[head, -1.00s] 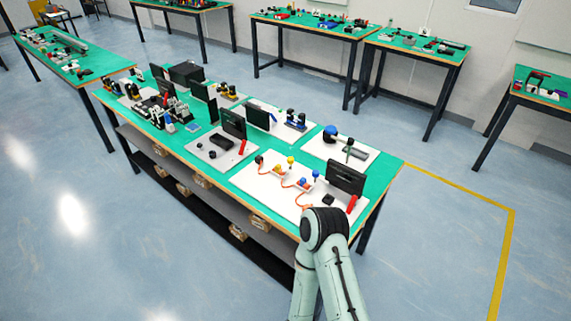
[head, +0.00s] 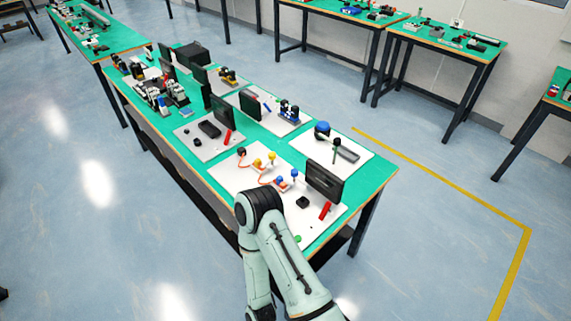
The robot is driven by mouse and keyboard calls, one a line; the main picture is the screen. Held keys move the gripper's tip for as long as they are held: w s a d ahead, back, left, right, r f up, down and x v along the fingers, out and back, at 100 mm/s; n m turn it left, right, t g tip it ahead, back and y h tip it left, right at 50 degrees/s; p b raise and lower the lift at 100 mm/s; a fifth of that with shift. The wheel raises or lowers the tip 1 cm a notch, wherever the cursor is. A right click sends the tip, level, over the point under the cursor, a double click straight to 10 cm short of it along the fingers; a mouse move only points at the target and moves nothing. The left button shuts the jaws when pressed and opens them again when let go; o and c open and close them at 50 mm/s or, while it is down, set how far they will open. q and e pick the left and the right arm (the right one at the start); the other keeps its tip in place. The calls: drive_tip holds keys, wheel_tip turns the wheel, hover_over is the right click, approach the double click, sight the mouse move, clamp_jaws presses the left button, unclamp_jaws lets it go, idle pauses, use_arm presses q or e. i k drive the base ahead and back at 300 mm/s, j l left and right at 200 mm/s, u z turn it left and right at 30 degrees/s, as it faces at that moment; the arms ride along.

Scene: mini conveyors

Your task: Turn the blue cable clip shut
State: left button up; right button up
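A small blue piece (head: 281,182), which looks like the blue cable clip, sits on the white board (head: 224,177) at the near end of the green table. A blue knob (head: 294,173) stands just to its right. The clip is too small to tell whether it is open or shut. One of my arms reaches up from the bottom, its black joint covering the board's lower left part just below the clip. Neither gripper shows in the head view.
A yellow clip (head: 257,163) with an orange cable lies left of the blue one. A black upright panel (head: 325,181), a red handle (head: 325,211) and a black block (head: 303,202) stand to the right. Other boards with devices fill the table's far part. Floor right of the table is clear.

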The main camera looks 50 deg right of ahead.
sight(294, 172)
drive_tip(key=k+l+u, duration=0.25)
drive_tip(key=l, duration=0.2)
drive_tip(key=k+l+u, duration=0.4)
drive_tip(key=k+l, duration=0.7)
